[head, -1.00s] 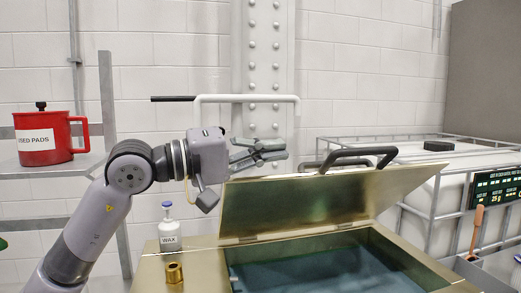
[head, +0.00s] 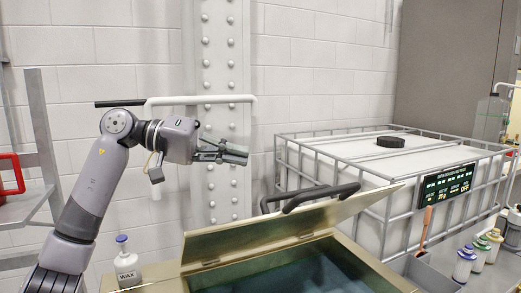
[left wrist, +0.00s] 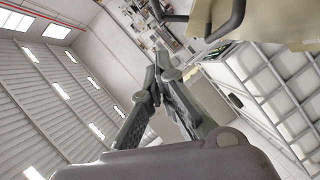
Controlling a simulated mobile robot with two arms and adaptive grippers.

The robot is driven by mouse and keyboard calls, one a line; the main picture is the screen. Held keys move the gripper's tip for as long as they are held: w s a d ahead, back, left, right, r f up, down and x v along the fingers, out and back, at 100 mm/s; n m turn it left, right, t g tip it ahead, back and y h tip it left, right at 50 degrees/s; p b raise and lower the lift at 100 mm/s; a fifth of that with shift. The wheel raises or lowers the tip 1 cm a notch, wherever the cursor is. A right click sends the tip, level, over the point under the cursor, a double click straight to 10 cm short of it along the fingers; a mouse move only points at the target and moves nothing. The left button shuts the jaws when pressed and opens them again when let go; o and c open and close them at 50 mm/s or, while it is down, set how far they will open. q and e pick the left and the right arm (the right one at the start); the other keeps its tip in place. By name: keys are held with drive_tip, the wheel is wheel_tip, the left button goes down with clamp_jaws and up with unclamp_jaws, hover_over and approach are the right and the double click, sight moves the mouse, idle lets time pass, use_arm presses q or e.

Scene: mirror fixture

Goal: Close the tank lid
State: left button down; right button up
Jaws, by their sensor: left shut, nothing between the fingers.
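The tank is a brass-coloured box (head: 400,280) with dark bluish liquid (head: 300,277) inside. Its lid (head: 265,232) is hinged and stands partly open, tilted up, with a black bar handle (head: 325,194) along its raised edge. My left gripper (head: 245,155) is shut and empty, above and left of the lid, apart from it. In the left wrist view the closed fingers (left wrist: 155,70) show mid-frame, with the handle (left wrist: 228,22) and lid (left wrist: 285,22) at the top right. My right gripper is out of view.
A WAX bottle (head: 126,262) stands left of the lid. Several small bottles (head: 481,253) are at the right.

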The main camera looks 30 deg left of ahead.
use_arm(q)
drive_tip(key=p, duration=0.4)
hover_over(285, 207)
drive_tip(key=w+a, duration=0.2)
drive_tip(key=w, duration=0.1)
drive_tip(key=f, duration=0.2)
drive_tip(key=shift+s+d+f, duration=0.35)
drive_tip(key=shift+s+d, duration=0.1)
drive_tip(key=shift+s, duration=0.1)
drive_tip(key=shift+s+d+f, duration=0.3)
drive_tip(key=shift+s+d, duration=0.1)
drive_tip(key=shift+s, duration=0.1)
drive_tip(key=shift+s+d+f+p, duration=0.15)
drive_tip(key=shift+s+f+p, duration=0.15)
drive_tip(key=shift+s, duration=0.15)
drive_tip(key=shift+w+d, duration=0.1)
drive_tip(key=shift+f, duration=0.1)
